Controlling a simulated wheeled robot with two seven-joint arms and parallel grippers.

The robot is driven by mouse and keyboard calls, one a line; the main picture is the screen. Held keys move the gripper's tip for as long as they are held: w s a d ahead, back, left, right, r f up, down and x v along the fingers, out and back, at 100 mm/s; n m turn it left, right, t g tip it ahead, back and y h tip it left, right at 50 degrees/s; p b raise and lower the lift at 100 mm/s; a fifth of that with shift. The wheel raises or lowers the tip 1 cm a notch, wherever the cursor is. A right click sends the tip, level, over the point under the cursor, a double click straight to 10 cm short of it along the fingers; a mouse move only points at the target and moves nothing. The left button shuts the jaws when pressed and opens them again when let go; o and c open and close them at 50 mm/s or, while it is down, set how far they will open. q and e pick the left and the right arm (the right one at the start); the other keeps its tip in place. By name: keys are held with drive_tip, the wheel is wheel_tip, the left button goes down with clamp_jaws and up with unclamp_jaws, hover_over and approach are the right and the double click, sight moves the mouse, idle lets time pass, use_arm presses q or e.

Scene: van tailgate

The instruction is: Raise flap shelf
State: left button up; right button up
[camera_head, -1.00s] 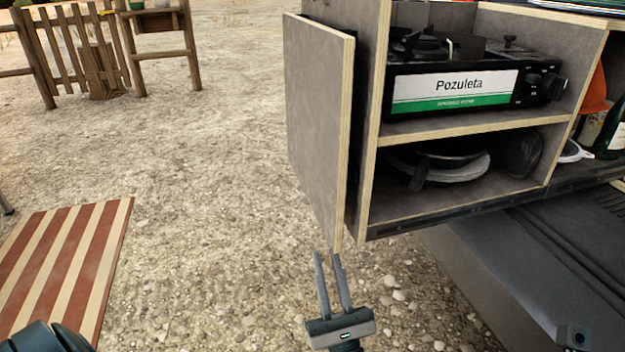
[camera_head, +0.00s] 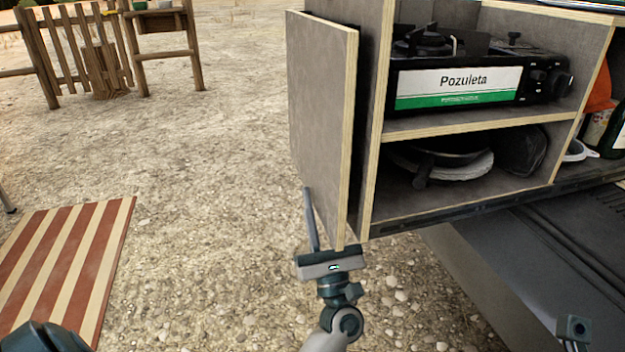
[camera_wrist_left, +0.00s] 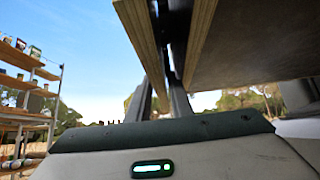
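The flap shelf (camera_head: 318,120) is a grey panel with pale plywood edges. It hangs down upright along the left side of the cabinet (camera_head: 372,130), with a narrow dark gap between them. My left gripper (camera_head: 320,197) is at the flap's lower near corner, fingers pointing up. One finger lies in front of the flap's outer face; the other is hidden behind the panel in the head view. In the left wrist view the flap's edge (camera_wrist_left: 143,42) runs between the two fingers, which look apart, without a clear grip.
The cabinet holds a camp stove (camera_head: 470,85) above and pans (camera_head: 440,160) below. The van's grey bumper (camera_head: 510,270) is at lower right. A striped board (camera_head: 70,262) lies at left, and wooden furniture (camera_head: 100,50) stands behind. Gravel left of the flap is clear.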

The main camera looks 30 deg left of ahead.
sight(312, 178)
use_arm(q)
drive_tip(key=shift+x, duration=2.4)
clamp_jaws()
